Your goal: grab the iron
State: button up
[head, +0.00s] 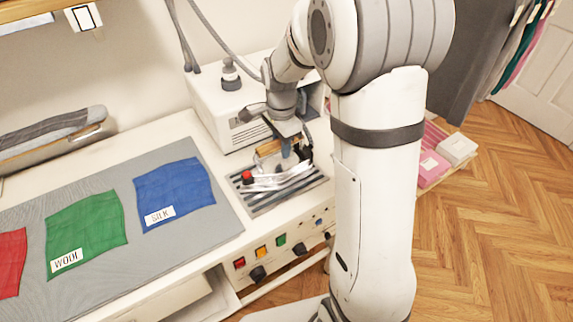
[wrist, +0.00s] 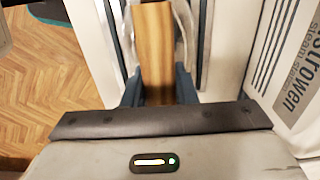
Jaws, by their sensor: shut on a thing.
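The iron (head: 270,182) has a silvery body, a red knob and a wooden handle. It is on or just above a dark ribbed rest (head: 302,192) beside the white steam station; I cannot tell whether it touches. My gripper (head: 286,150) is above it, pointing down, with its fingers shut on the wooden handle. In the wrist view the handle (wrist: 154,50) runs between the two fingers of my gripper (wrist: 158,90). Part of the iron is hidden behind the gripper.
The white steam station (head: 225,110) stands behind the iron, with a hose rising from it. A grey mat (head: 110,270) with red, green and blue cloths lies to the left. Buttons and knobs line the table front (head: 268,262). Pink and white boxes (head: 457,149) are at right.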

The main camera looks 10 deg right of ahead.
jog(key=shift+w, duration=0.1)
grip_shut()
dwell(0.6)
jog(key=shift+w+r, duration=0.15)
notch_tip(320, 180, up, 10)
jog(key=shift+r, duration=0.25)
jog(key=shift+a, duration=0.1)
dwell(0.4)
jog(key=shift+a, duration=0.1)
